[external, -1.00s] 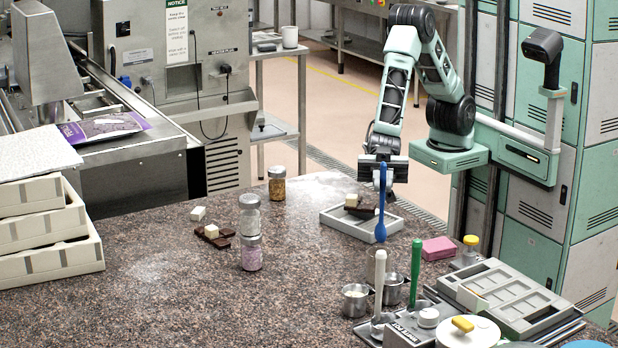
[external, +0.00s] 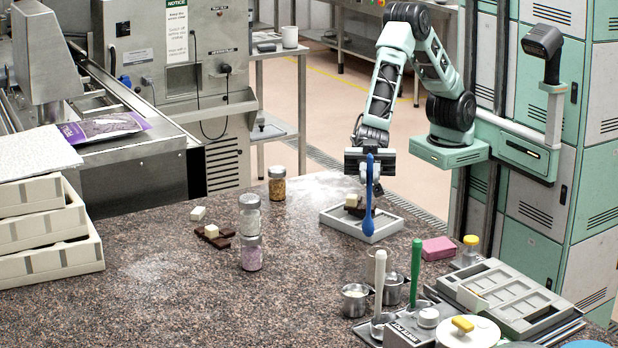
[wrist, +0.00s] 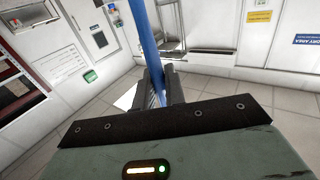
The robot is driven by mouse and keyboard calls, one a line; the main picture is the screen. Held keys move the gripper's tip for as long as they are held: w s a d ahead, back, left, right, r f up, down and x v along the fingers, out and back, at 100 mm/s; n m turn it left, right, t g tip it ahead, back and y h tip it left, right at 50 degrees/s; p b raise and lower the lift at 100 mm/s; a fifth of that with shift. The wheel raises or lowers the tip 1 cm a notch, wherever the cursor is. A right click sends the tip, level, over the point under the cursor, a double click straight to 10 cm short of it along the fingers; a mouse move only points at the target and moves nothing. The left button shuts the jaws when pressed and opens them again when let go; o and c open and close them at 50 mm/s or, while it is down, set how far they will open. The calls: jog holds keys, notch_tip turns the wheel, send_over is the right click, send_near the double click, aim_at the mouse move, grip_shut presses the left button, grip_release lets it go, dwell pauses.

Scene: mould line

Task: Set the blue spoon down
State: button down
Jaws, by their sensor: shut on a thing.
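The blue spoon (external: 369,202) hangs upright in the external view, its bowl at the bottom. My gripper (external: 369,172) is shut on its handle. In the wrist view the blue handle (wrist: 147,45) runs up from between the fingers (wrist: 156,88). The bowl shows in front of the shallow grey tray (external: 336,218) on the counter. I cannot tell whether the bowl touches the tray or hangs above it.
Steel cups, white and green upright handles (external: 416,270) stand in front. The speckled counter (external: 190,290) is clear at front left.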

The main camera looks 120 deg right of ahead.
jog(key=w+d+f+b, duration=0.2)
jog(key=w+d, duration=0.1)
jog(key=w, duration=0.6)
notch_tip(320, 180, down, 10)
jog(key=p, duration=0.2)
jog(key=shift+w+d, duration=0.35)
jog(key=shift+w, duration=0.1)
jog(key=shift+f, duration=0.1)
jog(key=shift+f+b, duration=0.15)
jog(key=shift+b, duration=0.15)
jog(key=c, duration=1.5)
grip_release()
jog(key=shift+o, duration=0.2)
